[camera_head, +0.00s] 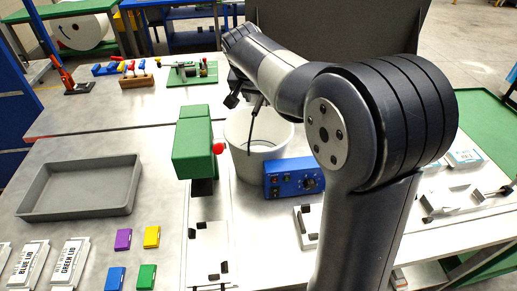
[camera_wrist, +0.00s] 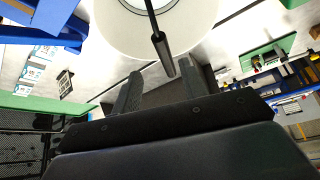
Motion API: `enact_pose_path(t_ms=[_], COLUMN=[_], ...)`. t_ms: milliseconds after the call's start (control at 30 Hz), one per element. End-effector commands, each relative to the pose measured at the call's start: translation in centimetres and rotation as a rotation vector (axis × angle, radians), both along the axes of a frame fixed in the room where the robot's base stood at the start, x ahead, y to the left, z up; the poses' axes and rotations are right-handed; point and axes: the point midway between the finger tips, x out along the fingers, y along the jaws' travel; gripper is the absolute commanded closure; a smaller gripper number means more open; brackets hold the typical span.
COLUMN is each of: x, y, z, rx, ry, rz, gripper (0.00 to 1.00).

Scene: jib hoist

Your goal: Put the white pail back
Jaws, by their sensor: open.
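The white pail (camera_head: 246,166) stands upright on the table in the head view, behind the blue control box and right of the green hoist block. Its rim and wall also show at the top of the wrist view (camera_wrist: 118,27). A thin black rod with a thicker end (camera_wrist: 163,50), seemingly the pail's handle, reaches across the pail toward my fingers. My gripper (camera_wrist: 161,87) is open, with its fingers apart and the rod's end just beyond the gap between them. In the head view my gripper (camera_head: 236,92) is above the pail's far left side, partly hidden by my arm.
The green hoist block (camera_head: 194,145) with a red knob and the blue control box (camera_head: 293,178) stand close to the pail. A grey tray (camera_head: 82,188) and several coloured blocks lie left. My arm hides part of the table's right side.

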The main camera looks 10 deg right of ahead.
Motion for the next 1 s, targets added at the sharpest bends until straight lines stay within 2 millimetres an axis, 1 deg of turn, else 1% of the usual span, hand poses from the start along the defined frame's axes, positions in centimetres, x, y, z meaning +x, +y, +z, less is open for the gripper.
enact_pose_path(t_ms=[100, 267, 367, 500, 600, 700, 900, 1000], x=[0.7, 1.2, 2.0, 3.2, 3.7, 3.9, 3.9, 3.9], y=[-0.3, -0.4, -0.4, -0.5, -0.7, -0.8, -0.8, -0.8], z=[-1.2, -1.9, -2.8, -4.4, -5.4, -5.8, -5.9, -5.9], rx=[0.000, 0.001, 0.000, 0.000, 0.000, 0.001, 0.002, 0.002], ry=[0.002, 0.002, 0.004, 0.005, 0.004, 0.001, 0.000, 0.000], rz=[-0.001, 0.000, -0.002, -0.001, -0.001, 0.000, 0.000, 0.000], gripper=[0.59, 0.59, 0.59, 0.59, 0.59, 0.59, 0.59, 0.67])
